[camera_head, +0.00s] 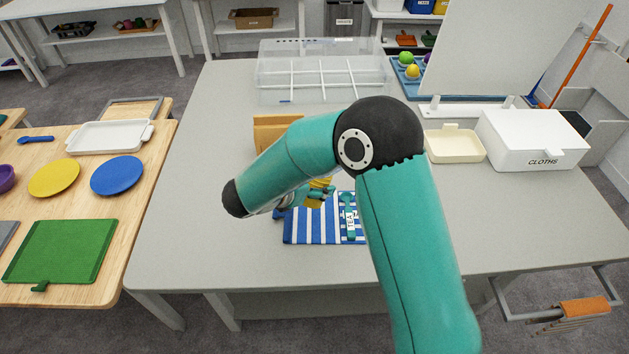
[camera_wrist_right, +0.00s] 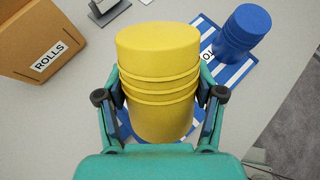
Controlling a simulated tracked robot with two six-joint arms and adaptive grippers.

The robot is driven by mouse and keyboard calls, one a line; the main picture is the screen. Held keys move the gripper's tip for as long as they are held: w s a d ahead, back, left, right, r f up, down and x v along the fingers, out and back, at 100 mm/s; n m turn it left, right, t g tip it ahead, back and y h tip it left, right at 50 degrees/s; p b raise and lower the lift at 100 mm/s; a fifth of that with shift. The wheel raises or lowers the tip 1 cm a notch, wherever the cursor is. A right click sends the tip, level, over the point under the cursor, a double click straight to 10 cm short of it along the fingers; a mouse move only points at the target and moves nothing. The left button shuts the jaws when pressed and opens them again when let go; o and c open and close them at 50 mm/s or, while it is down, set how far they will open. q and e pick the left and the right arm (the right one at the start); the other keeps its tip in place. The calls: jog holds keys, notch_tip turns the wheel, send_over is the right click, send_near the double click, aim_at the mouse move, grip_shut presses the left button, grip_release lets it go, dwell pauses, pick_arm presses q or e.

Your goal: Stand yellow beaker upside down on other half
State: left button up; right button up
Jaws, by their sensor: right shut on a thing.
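The yellow beaker (camera_wrist_right: 158,78) fills the middle of the right wrist view, ribbed around its side, with a smooth, closed-looking round face toward the top of the picture. My right gripper (camera_wrist_right: 160,92) is shut on its sides. In the head view only a small yellow part of the beaker (camera_head: 318,196) shows, over the blue-and-white striped cloth (camera_head: 304,228); my arm hides much of it. Whether it touches the cloth is unclear. A blue beaker (camera_wrist_right: 245,34) stands on the cloth in the wrist view. My left gripper is not in view.
A brown ROLLS box (camera_wrist_right: 45,48) stands close beside my right gripper. Behind are a clear divided container (camera_head: 320,78), a cream tray (camera_head: 455,145) and a white CLOTHS box (camera_head: 530,142). The grey table (camera_head: 195,190) is clear to the left.

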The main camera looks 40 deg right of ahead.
jog(key=shift+f+b, duration=2.5)
jog(key=shift+f, duration=0.9)
jog(key=shift+f+b, duration=0.5)
jog(key=shift+f, duration=0.05)
jog(key=o, duration=1.3)
jog(key=shift+o, duration=0.2)
jog(key=v, duration=1.2)
